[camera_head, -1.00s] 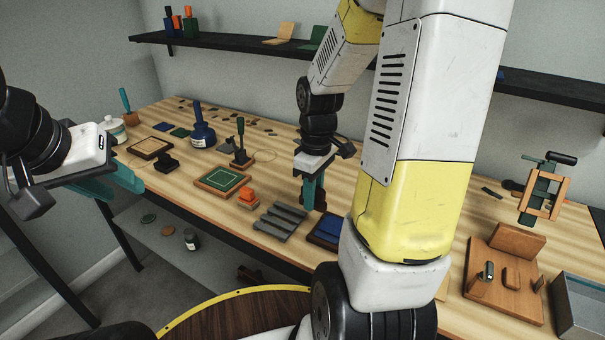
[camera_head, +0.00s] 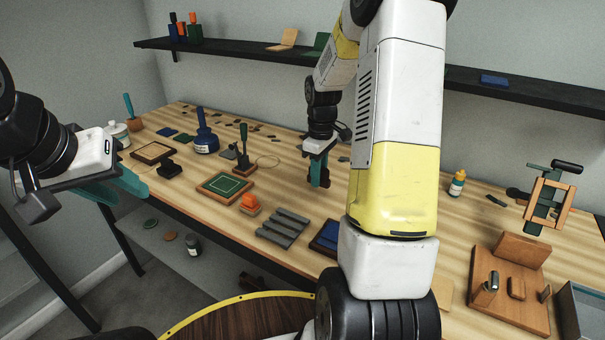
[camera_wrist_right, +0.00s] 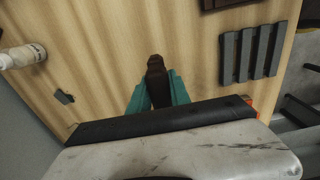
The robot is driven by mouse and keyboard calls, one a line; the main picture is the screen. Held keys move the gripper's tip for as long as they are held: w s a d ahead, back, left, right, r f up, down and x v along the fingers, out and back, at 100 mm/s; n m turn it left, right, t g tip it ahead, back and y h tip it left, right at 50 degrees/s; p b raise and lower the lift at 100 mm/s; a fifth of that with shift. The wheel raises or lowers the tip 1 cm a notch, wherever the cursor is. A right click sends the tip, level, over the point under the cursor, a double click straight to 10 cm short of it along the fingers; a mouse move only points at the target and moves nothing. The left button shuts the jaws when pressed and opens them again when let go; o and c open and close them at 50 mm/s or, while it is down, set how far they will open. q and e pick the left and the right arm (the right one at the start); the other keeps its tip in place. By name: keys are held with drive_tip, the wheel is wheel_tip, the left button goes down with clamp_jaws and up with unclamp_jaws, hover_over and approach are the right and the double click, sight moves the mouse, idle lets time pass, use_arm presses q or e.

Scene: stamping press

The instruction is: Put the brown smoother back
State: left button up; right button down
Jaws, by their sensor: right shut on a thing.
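The brown smoother (camera_wrist_right: 156,78) is a small dark brown piece between the teal fingers of my right gripper (camera_wrist_right: 158,95) in the right wrist view. In the head view my right gripper (camera_head: 317,170) points down over the middle of the table, with the brown smoother (camera_head: 325,179) at its fingertips. It seems to be held above the wood; the exact gap cannot be told. My left gripper (camera_head: 122,184) is off the table's front left edge, empty, with its teal fingers apart.
A grey ribbed rack (camera_head: 283,228) and a blue pad (camera_head: 328,235) lie in front of my right gripper. A green framed plate (camera_head: 225,187) and orange block (camera_head: 250,203) are left of them. A wooden fixture (camera_head: 512,270) stands at right. A small bottle (camera_head: 457,184) stands behind my right arm.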

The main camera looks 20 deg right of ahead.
drive_tip(key=shift+w+f, duration=0.15)
drive_tip(key=shift+f, duration=1.65)
drive_tip(key=shift+f, duration=0.1)
drive_tip(key=c, duration=1.2)
unclamp_jaws()
